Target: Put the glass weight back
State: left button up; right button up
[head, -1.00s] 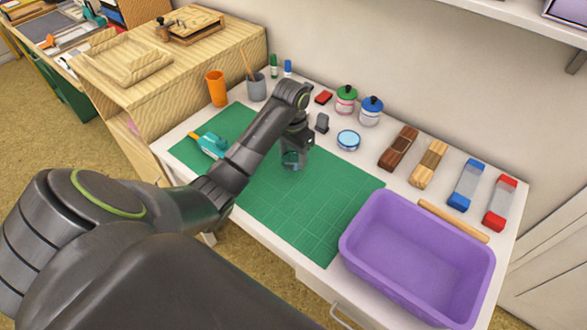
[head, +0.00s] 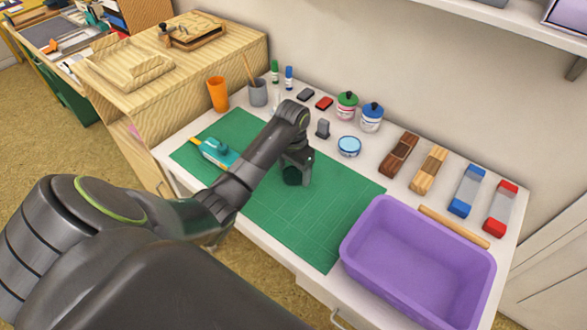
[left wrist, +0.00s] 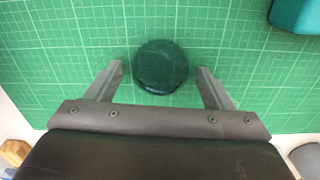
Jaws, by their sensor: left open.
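The glass weight, a dark green round piece, stands out on the green cutting mat (head: 325,225). In the left wrist view the glass weight (left wrist: 160,67) lies between the fingertips, with a gap on each side. In the head view the weight (head: 292,177) is partly hidden by my left gripper (head: 297,172), which reaches down over the middle of the mat. My left gripper is open and its fingers do not visibly touch the weight. My right gripper is not in view.
A teal tool (head: 220,152) lies on the mat's left part. A purple bin (head: 355,238) stands at the front right. The mat's right part is clear.

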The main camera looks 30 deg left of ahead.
aim_at(293, 170)
pick_arm(q)
jog(key=shift+r, duration=0.1)
notch_tip(293, 170, up, 6)
jog(key=shift+a+r+p, duration=0.1)
jog(key=shift+r+p, duration=0.1)
jog(key=shift+p, duration=0.2)
jog(key=shift+r+p, duration=2.55)
jog(key=shift+r, duration=0.3)
